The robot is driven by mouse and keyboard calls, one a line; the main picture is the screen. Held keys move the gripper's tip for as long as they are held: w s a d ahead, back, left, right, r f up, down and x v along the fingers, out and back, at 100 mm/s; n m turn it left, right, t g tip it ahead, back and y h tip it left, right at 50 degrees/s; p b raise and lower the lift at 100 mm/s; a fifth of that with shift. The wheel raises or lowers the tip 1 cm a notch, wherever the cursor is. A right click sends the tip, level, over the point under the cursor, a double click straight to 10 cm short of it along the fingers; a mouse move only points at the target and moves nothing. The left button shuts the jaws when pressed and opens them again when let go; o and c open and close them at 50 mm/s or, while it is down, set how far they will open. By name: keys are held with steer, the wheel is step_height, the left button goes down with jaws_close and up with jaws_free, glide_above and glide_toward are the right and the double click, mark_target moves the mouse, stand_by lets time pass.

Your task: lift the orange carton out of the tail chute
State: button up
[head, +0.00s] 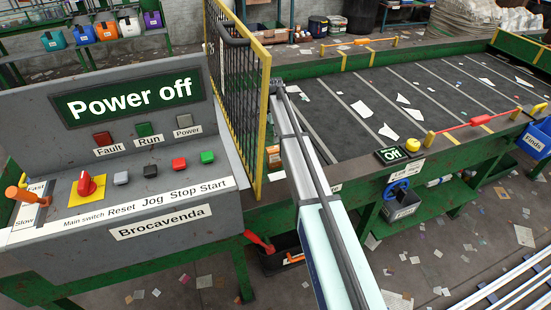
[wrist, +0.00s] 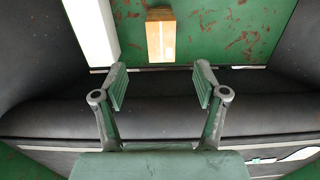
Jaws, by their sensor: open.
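The orange carton (wrist: 160,38) shows in the wrist view at the top middle, a tan-orange box with a pale strip along it. It lies on the rust-spotted green floor of the tail chute (wrist: 235,30). My gripper (wrist: 161,86) is open and empty, its two fingers spread wide. In the picture the carton lies beyond the fingertips, roughly centred between them, and nothing touches it. A dark rounded edge (wrist: 160,115) lies behind the fingers. In the head view my gripper is hidden, and I cannot make out the carton for certain.
A white slab-like piece (wrist: 92,30) stands left of the carton. In the head view, the yellow mesh guard (head: 240,90) and control desk (head: 120,145) stand left of my arm. The stopped belt (head: 400,95) carries several white scraps. The desk sign reads Power off.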

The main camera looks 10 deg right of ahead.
mark_target(274, 156)
step_height(274, 156, down, 8)
steer(key=shift+f+p, duration=0.15)
steer(key=shift+p, duration=0.95)
steer(key=shift+w+d+f+p, duration=0.1)
steer(key=shift+f+p, duration=1.2)
steer(key=shift+f, duration=1.35)
steer(key=c, duration=0.8)
steer(key=shift+c, duration=0.2)
